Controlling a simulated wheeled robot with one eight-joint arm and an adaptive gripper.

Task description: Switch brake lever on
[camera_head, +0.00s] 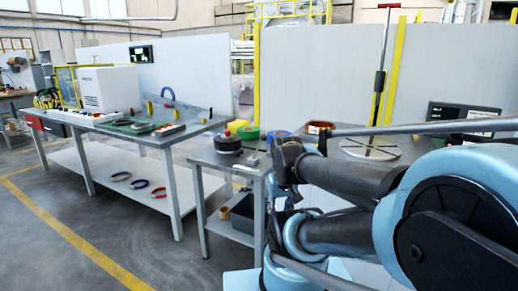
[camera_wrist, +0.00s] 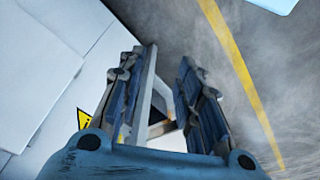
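My gripper (camera_wrist: 163,66) is open and empty in the wrist view. Its two dark padded fingers stand apart, with grey floor and part of a light frame visible between and beyond them. No brake lever can be made out for certain in either view. In the head view, a tall thin pole (camera_head: 383,55) with a red crosspiece at its top rises beside a round white plate (camera_head: 370,148) at the right. I cannot tell whether the brake lever is part of it. My arm covers much of the lower right of the head view, and my fingertips cannot be made out there.
A long workbench (camera_head: 200,131) at the left carries a white box (camera_head: 107,89) and tools. A smaller table (camera_head: 207,157) with tape rolls stands close to my arm. A display box (camera_head: 464,119) is at the right. A yellow warning sign (camera_wrist: 85,120) shows in the wrist view. The left floor is clear.

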